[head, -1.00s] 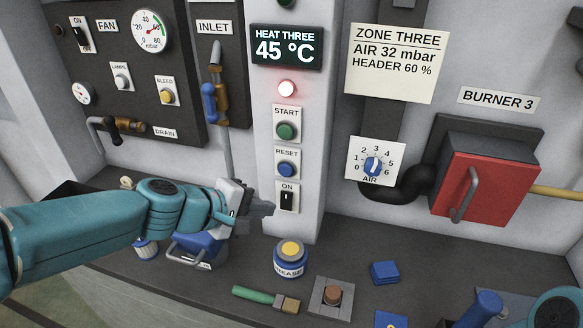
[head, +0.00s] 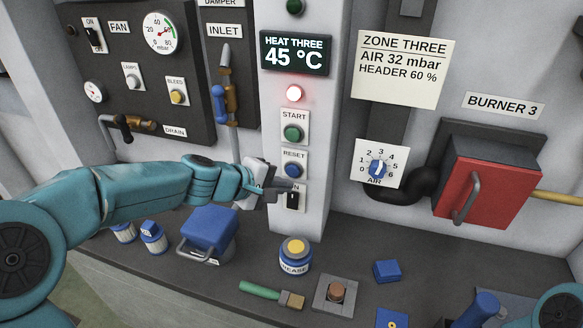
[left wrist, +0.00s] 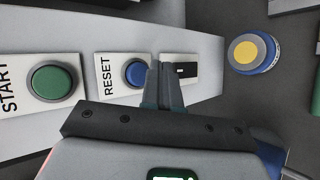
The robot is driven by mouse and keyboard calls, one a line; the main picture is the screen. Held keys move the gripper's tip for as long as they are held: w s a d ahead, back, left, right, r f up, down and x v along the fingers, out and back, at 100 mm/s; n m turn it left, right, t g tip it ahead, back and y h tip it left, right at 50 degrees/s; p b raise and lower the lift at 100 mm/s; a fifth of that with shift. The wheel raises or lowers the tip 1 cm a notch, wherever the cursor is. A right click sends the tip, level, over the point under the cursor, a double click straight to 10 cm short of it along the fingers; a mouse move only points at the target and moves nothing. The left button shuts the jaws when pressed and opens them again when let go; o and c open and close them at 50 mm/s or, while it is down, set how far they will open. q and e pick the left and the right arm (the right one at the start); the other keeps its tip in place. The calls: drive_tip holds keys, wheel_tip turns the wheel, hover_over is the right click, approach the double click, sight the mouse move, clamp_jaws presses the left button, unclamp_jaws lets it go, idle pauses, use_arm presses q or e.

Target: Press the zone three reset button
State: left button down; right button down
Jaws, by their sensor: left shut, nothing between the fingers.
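The blue reset button (head: 293,170) sits on a white plate marked RESET on the column, between the green start button (head: 293,133) and the ON switch (head: 293,201). My left gripper (head: 288,189) is shut and empty, in front of the column just below the reset button, covering part of the ON plate. In the left wrist view, the shut fingers (left wrist: 164,85) lie between the reset button (left wrist: 137,74) and the ON switch (left wrist: 181,70). Whether the fingertips touch the panel is unclear. My right gripper does not show.
The red lamp (head: 294,93) is lit under the HEAT THREE display (head: 296,53), which reads 45 °C. The air dial (head: 377,168) is to the right.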

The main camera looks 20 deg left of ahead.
sight(297, 177)
use_arm(q)
drive_tip(key=shift+w, duration=0.7)
drive_tip(key=shift+w, duration=0.15)
idle(1.5)
drive_tip(key=shift+w, duration=0.3)
drive_tip(key=shift+w+p, duration=0.35)
drive_tip(key=shift+w, duration=0.1)
idle(0.6)
drive_tip(key=shift+s+f, duration=0.1)
drive_tip(key=shift+s, duration=0.1)
drive_tip(key=shift+s+b, duration=0.6)
drive_tip(key=shift+s, duration=0.1)
